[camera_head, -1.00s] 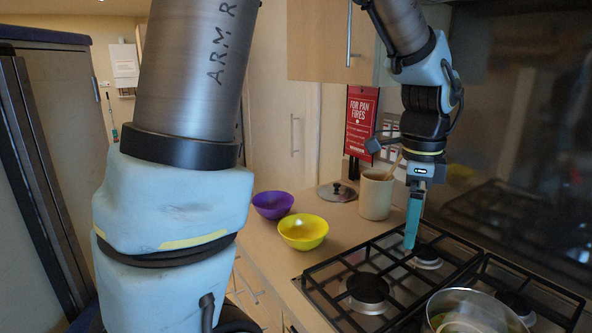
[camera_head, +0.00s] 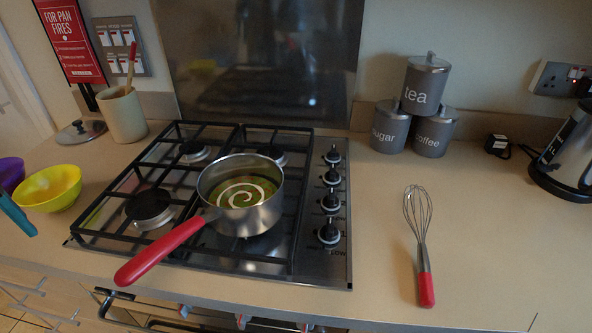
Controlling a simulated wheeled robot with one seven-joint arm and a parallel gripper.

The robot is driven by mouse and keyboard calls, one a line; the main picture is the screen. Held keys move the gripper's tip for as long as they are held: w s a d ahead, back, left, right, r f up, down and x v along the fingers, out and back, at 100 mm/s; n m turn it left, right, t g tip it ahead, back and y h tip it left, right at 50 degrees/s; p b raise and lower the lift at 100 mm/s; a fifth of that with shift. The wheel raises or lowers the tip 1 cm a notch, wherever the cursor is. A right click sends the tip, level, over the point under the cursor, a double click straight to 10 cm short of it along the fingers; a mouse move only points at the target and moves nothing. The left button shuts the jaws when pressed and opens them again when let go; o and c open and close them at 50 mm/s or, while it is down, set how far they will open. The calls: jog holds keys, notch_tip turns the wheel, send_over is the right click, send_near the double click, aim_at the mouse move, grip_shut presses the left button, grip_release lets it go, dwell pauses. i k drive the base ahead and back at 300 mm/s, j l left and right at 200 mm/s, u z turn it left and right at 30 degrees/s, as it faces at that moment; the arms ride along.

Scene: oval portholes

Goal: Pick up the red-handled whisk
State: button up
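The red-handled whisk (camera_head: 421,245) lies flat on the counter to the right of the hob. Its wire loops point to the back and its red handle points to the front edge. Nothing touches it. Only a teal finger of my gripper (camera_head: 17,215) shows at the left edge of the view, in front of the yellow bowl and far from the whisk. The rest of my gripper is out of frame, so its opening cannot be told.
A saucepan (camera_head: 245,215) of green soup sits on the hob (camera_head: 308,255), its red handle jutting over the front edge. Tea (camera_head: 424,84), sugar (camera_head: 388,128) and coffee (camera_head: 432,134) tins stand behind the whisk. A kettle (camera_head: 570,155) is at right. Counter around the whisk is clear.

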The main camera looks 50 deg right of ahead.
aim_at(426, 287)
jog(key=k+j, duration=0.1)
jog(key=j, duration=0.65)
jog(key=k+j, duration=0.15)
jog(key=j, duration=0.2)
jog(key=i+z, duration=0.1)
jog(key=z, duration=1.45)
jog(key=i+z, duration=0.15)
jog(key=i, duration=0.2)
